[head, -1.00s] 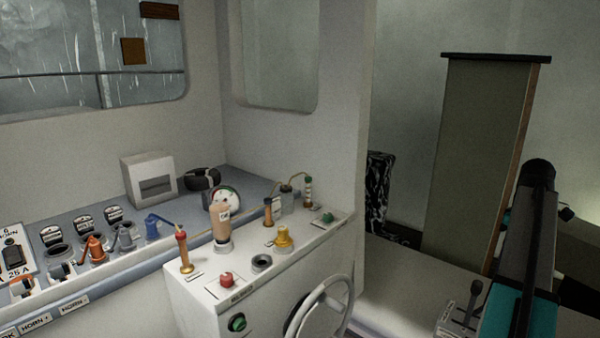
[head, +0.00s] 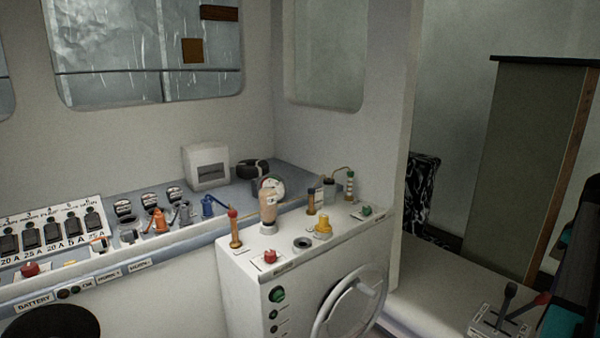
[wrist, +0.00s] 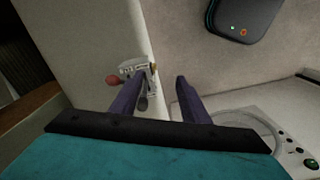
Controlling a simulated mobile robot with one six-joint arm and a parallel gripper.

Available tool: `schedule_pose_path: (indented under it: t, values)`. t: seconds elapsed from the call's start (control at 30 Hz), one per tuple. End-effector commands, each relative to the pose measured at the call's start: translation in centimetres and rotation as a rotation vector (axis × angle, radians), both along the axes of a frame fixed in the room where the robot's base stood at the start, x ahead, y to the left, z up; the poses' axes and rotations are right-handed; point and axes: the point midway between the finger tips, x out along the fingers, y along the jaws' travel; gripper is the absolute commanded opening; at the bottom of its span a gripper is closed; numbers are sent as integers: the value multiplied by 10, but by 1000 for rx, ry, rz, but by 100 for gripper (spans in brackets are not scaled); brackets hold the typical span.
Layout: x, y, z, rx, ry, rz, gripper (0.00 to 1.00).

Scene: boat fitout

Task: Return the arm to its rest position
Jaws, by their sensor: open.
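My gripper (wrist: 160,79) shows in the wrist view with its two purple fingers apart and nothing between them. The fingertips point toward the pale wall and floor area. In the head view my black and teal arm (head: 572,285) is at the right edge, partly cut off, and the gripper's fingers are not visible there.
A white console (head: 245,285) with a handwheel (head: 350,305) and several knobs stands mid-picture. A lever box (head: 500,322) is near my arm; it also shows in the wrist view (wrist: 140,70). A tall green panel (head: 520,160) stands behind. A dark flat device (wrist: 245,15) is top right.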

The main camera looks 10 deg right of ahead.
Motion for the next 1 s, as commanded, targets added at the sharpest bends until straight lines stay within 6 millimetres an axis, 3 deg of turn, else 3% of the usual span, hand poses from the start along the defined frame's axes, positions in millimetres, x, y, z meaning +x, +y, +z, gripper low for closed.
schedule_pose_path:
  t: [0.27,0.47,0.7,1.0]
  values:
    - [29,22,-22,24,17,51,42]
    - [56,46,-52,57,45,103,42]
    - [93,100,-117,122,106,195,42]
    - [119,183,-207,202,200,314,42]
